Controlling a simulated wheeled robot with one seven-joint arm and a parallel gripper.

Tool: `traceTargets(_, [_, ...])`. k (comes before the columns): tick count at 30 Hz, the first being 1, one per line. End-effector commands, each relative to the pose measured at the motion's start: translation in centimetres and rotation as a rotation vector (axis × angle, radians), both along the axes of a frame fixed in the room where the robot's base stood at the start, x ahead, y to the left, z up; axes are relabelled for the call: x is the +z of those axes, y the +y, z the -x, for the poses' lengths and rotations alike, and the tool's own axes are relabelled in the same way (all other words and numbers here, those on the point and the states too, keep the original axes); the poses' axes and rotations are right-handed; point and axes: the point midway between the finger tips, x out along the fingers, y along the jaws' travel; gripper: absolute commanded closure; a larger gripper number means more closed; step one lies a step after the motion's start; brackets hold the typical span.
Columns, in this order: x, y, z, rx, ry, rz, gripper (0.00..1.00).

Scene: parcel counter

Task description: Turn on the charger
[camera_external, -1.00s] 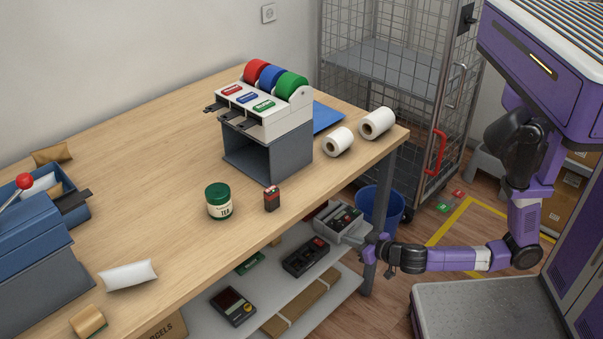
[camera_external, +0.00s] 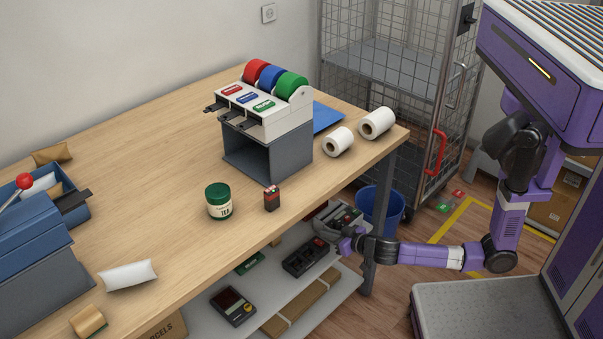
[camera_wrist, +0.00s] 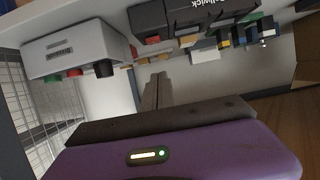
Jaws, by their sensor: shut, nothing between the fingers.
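A grey box (camera_external: 326,230) that looks like the charger stands on the shelf under the counter, with dark parts on its top. In the wrist view the picture is upside down; a pale grey box (camera_wrist: 75,50) there, seemingly the same one, has a label and green, red and black parts along its top edge. My gripper (camera_external: 341,242) is beside the box's front right side in the external view. In the wrist view my gripper (camera_wrist: 157,78) is shut and empty, its fingertips to the right of the box. I cannot tell whether it touches anything.
Black devices (camera_external: 305,257) (camera_wrist: 215,12) and a handheld device (camera_external: 232,305) lie on the shelf (camera_external: 262,292). The counter top (camera_external: 150,140) is above and a table leg (camera_external: 383,195) stands close to my arm. A blue bin (camera_external: 385,205) is behind the leg.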

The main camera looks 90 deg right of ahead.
Motion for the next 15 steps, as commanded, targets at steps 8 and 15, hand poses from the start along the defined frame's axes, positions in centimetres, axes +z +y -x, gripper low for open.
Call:
traceTargets(8, [-3.6,-0.1,-0.1,0.001,0.002,0.001,1.0])
traceTargets(15, [-4.2,0.0,0.0,0.001,0.0,0.0,1.0])
